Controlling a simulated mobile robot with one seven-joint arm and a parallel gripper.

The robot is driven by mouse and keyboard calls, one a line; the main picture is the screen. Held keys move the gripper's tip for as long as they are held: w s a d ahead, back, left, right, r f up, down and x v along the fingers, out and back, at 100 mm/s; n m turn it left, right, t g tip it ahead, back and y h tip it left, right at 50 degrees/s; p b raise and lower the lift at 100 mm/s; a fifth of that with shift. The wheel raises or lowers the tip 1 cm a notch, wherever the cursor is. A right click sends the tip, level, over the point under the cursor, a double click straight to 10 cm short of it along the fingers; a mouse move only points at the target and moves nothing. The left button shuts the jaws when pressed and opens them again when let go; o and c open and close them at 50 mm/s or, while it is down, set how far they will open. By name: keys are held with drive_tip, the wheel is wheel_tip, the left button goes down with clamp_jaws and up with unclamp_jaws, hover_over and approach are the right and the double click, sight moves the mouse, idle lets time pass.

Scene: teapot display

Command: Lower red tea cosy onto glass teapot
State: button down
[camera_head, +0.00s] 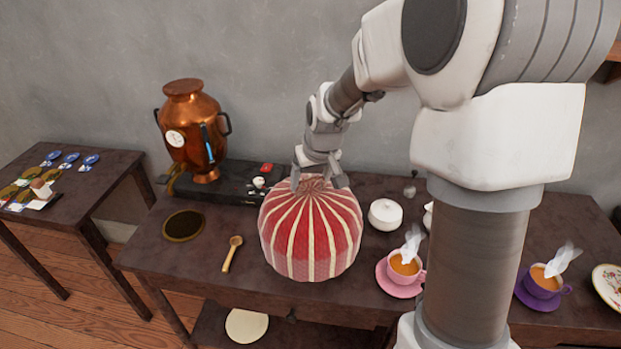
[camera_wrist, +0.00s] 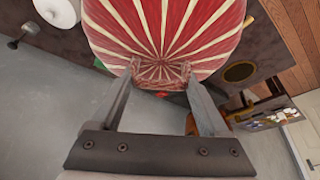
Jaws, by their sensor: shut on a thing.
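The red tea cosy (camera_head: 310,236), with cream stripes running down from its gathered top, is upright over the middle of the dark table. My gripper (camera_head: 318,180) is above it, pointing down, with its fingers on either side of the gathered top. The wrist view shows the cosy (camera_wrist: 165,28) filling the upper middle and my gripper (camera_wrist: 160,72) shut on its gathered top. No glass teapot shows in either view; anything under or behind the cosy is hidden. I cannot tell whether the cosy's lower edge touches the table.
On the table (camera_head: 155,243), a copper samovar (camera_head: 193,128), a round dark mat (camera_head: 183,226) and a wooden spoon (camera_head: 232,253) lie left of the cosy. A white lidded bowl (camera_head: 385,214) and a steaming pink cup (camera_head: 405,267) stand close on its right. A purple cup (camera_head: 543,284) is farther right.

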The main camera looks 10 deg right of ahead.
sight(312, 194)
drive_tip(key=shift+f+b, duration=2.1)
drive_tip(key=shift+f, duration=0.8)
drive_tip(key=shift+f+b, duration=0.2)
drive_tip(key=shift+b, duration=0.15)
unclamp_jaws()
drive_tip(key=shift+r, duration=0.1)
